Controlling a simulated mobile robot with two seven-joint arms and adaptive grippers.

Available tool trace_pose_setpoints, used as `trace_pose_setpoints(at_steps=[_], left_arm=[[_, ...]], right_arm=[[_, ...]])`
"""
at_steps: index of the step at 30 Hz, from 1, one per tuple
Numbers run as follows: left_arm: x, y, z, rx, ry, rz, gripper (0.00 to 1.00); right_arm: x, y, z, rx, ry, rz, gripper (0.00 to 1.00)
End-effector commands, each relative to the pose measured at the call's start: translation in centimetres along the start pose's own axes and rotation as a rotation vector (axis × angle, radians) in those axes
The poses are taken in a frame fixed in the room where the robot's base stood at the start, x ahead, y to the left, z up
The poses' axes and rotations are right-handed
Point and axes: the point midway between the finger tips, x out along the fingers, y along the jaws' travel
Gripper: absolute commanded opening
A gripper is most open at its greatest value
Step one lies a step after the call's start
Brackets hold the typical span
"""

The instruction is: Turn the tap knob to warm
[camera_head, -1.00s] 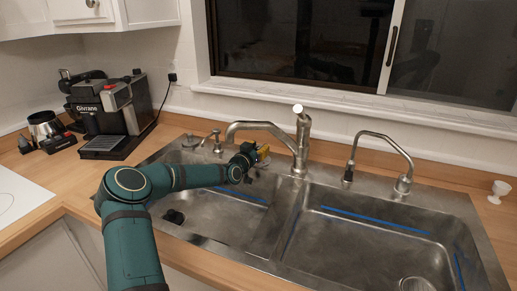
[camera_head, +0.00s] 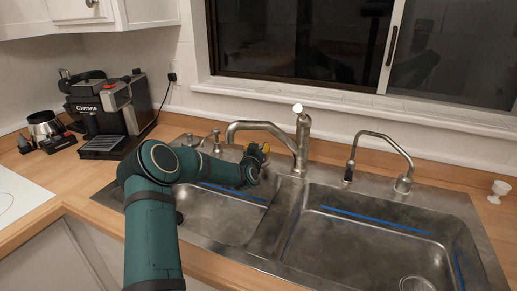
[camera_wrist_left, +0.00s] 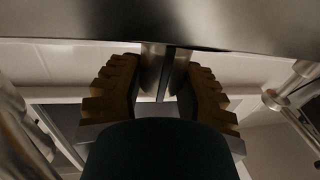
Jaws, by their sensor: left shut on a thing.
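The main tap (camera_head: 270,127) stands behind the double sink, its long spout arching left from an upright post. The tap knob (camera_head: 303,112) is a lever at the post's top, tilted upward, with a bright round end. My left gripper (camera_head: 258,152) is below the spout and left of the post, apart from the knob at the top. In the left wrist view, its ridged yellow-brown fingers (camera_wrist_left: 167,75) are on either side of a metal part (camera_wrist_left: 153,62). The gripper is shut on this part; I cannot tell which piece of the tap it is. My right gripper is out of view.
The steel double sink (camera_head: 380,205) lies below, with a divider in the middle. A small tap (camera_head: 385,137) stands at right, a soap dispenser (camera_head: 216,138) at left. A coffee machine (camera_head: 110,115) is on the left counter. The window ledge (camera_head: 350,108) runs behind.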

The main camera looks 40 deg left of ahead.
Motion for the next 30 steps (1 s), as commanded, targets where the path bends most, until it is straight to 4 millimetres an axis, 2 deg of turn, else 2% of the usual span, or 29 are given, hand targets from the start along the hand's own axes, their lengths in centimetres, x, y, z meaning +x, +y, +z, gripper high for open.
trace_pose_setpoints(at_steps=[3,4,6,16,20,23,30], left_arm=[[0.1,0.0,-0.2,0.000,0.003,0.001,0.01],[0.1,0.0,-0.2,0.000,0.003,0.001,0.46],[0.1,0.0,-0.2,0.000,0.003,0.001,0.69],[-0.1,0.0,-0.1,0.000,0.001,0.001,0.69],[-0.8,0.0,-0.1,0.002,0.001,0.002,0.69],[-2.1,-0.1,-0.1,0.003,0.001,0.002,0.69],[-6.5,0.0,-0.1,0.003,0.001,0.002,0.69]], right_arm=[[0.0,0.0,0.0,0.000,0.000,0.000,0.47],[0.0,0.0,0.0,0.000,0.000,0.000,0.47],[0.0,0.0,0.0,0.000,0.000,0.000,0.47],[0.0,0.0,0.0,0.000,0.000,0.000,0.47],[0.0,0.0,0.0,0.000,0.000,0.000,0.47],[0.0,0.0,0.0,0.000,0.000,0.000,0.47],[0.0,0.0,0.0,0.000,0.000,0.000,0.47]])
